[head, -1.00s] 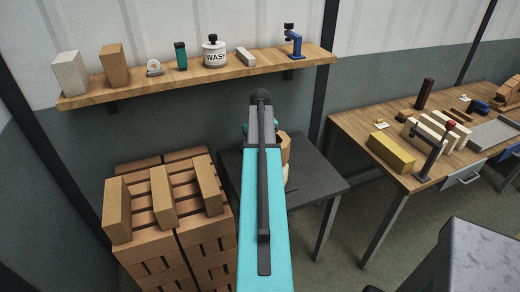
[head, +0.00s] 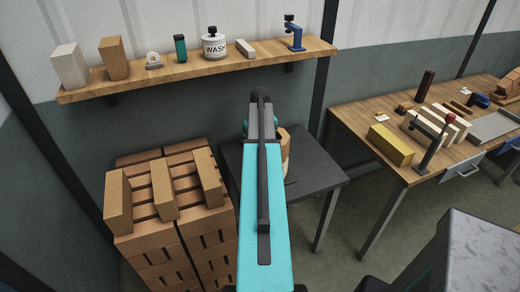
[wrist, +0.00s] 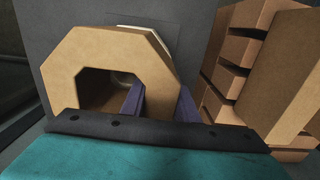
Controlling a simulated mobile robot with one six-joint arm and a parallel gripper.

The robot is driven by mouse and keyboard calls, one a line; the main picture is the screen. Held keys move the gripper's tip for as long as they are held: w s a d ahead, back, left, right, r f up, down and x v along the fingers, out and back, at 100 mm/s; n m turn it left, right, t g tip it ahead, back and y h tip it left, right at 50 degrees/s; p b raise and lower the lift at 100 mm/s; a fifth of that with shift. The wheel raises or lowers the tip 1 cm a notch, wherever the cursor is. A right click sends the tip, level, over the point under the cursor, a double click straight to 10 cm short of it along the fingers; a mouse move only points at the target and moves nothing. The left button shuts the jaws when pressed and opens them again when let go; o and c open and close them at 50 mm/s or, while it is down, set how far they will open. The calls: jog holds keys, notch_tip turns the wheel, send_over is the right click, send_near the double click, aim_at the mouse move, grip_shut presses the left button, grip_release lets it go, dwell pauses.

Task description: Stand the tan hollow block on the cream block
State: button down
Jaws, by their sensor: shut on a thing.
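The tan hollow block (wrist: 95,58), an angular ring with an open middle, fills the left and centre of the wrist view. My gripper (wrist: 160,92) is shut on its right wall, with one finger inside the hollow and one outside. A pale cream edge (wrist: 158,38) shows behind the block, probably the cream block. In the head view my arm hides the gripper and most of the block. A tan part (head: 284,141) shows just right of the arm, over the dark table. I cannot tell whether the two blocks touch.
The dark table (head: 315,172) has bare room on its right. Stacked bricks (head: 165,215) stand close to its left and also show in the wrist view (wrist: 275,75). A wooden shelf (head: 200,77) with several items hangs above. A wooden workbench (head: 365,125) stands at the right.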

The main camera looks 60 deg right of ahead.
jog(key=shift+f, duration=0.25)
jog(key=c, duration=1.4)
grip_release()
jog(key=shift+r, duration=0.1)
jog(key=shift+r, duration=0.5)
jog(key=shift+r+b, duration=1.35)
jog(key=shift+r, duration=4.6)
